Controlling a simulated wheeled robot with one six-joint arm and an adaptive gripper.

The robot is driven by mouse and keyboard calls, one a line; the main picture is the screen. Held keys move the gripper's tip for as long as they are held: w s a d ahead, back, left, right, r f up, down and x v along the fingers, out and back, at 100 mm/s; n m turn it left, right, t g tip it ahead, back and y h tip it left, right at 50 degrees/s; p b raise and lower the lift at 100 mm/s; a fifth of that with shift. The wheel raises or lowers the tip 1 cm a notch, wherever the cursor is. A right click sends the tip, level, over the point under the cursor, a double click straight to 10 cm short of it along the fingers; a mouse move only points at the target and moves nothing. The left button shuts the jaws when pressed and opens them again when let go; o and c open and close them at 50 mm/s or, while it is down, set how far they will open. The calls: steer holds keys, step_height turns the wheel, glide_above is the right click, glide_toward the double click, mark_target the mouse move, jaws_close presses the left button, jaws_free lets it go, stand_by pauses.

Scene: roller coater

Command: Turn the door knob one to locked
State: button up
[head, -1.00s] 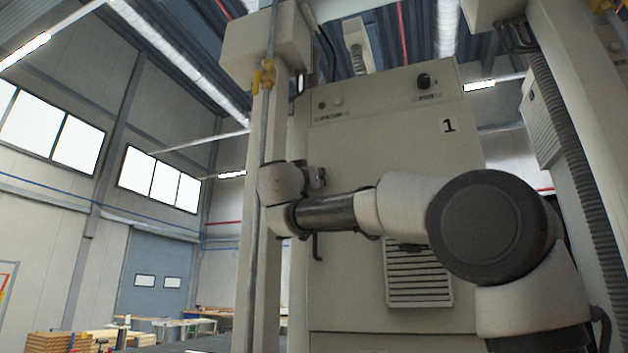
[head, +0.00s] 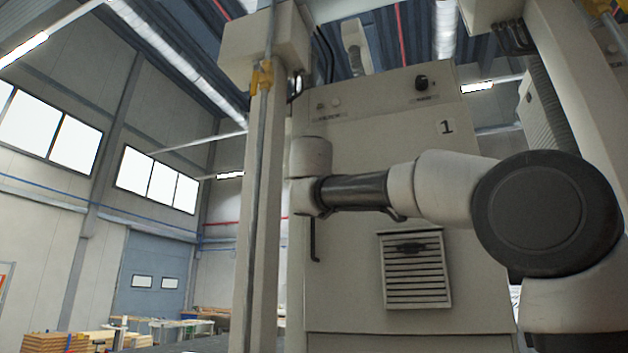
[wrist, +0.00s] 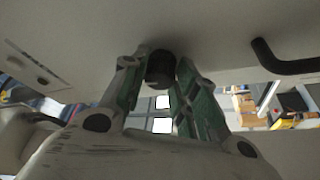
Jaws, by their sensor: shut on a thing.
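The door knob one (wrist: 160,68) is a small dark round knob on the pale cabinet door. In the wrist view my gripper (wrist: 161,75) has its two green-padded fingers on either side of it, shut on it. How far the knob is turned cannot be told. In the head view the knob and my fingers are hidden behind my wrist. The cabinet door (head: 350,285) is beige and marked with a 1. A black bent handle (head: 315,242) is on its left side; it also shows in the wrist view (wrist: 288,64), right of the knob.
A black rotary switch (head: 422,82) is on the cabinet's top panel. A louvred vent (head: 415,270) is below my arm. A grey post with a pipe (head: 262,200) stands close to the left of my wrist. Open hall lies farther left.

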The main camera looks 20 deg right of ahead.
steer(key=shift+r+n+y, duration=0.1)
steer(key=shift+n+y, duration=0.3)
steer(key=shift+n, duration=0.8)
steer(key=o, duration=1)
steer(key=shift+s, duration=0.1)
steer(key=v, duration=1.2)
steer(key=shift+r, duration=0.2)
